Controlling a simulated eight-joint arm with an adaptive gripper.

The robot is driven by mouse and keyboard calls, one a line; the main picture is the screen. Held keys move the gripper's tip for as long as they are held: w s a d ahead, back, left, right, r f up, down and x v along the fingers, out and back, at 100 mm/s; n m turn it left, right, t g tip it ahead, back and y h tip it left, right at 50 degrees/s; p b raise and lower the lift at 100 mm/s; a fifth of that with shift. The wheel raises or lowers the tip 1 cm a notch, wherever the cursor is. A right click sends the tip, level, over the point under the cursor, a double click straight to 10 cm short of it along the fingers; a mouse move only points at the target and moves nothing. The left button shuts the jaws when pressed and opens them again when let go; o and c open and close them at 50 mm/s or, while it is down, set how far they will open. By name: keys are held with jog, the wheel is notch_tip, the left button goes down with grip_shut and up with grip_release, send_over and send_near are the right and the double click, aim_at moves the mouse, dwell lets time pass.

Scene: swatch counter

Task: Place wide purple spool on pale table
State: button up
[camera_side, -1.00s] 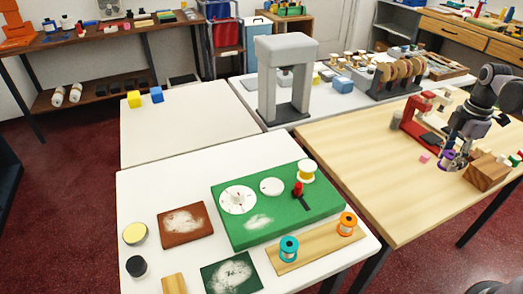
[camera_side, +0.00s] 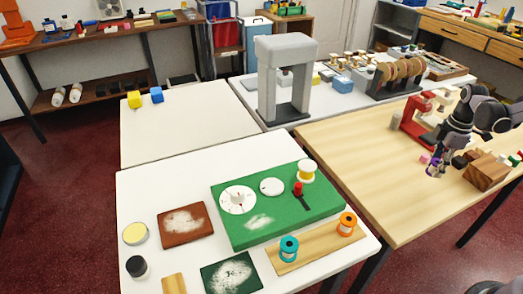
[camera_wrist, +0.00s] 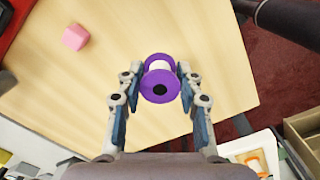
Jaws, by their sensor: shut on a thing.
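The purple spool (camera_wrist: 160,80), with wide purple flanges and a pale core, sits between my fingertips in the wrist view. My gripper (camera_wrist: 158,84) is shut on it. In the side view my gripper (camera_side: 435,167) hangs over the pale wood table (camera_side: 370,160), and the spool is small and partly hidden by the fingers. I cannot tell whether the spool touches the tabletop. The wood tabletop (camera_wrist: 70,110) fills much of the wrist view, with bare surface around the spool.
A pink cube (camera_wrist: 75,37) lies nearby on the wood table. A red press-like stand (camera_side: 412,122) and a wooden block (camera_side: 487,172) stand close to my gripper. A separate white table (camera_side: 150,185) holds a green board (camera_side: 240,235) and other spools. The wood table's left part is clear.

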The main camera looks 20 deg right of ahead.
aim_at(419, 183)
jog(key=shift+w+a+f, duration=0.3)
jog(key=shift+w+f, duration=0.1)
jog(key=shift+w, duration=0.1)
jog(key=shift+w+a+f, duration=0.25)
jog(key=shift+w+f, duration=0.1)
jog(key=shift+w, duration=0.1)
jog(key=shift+f, duration=1.9)
jog(key=shift+f, duration=0.15)
jog(key=o, duration=0.9)
jog(key=shift+o, duration=0.2)
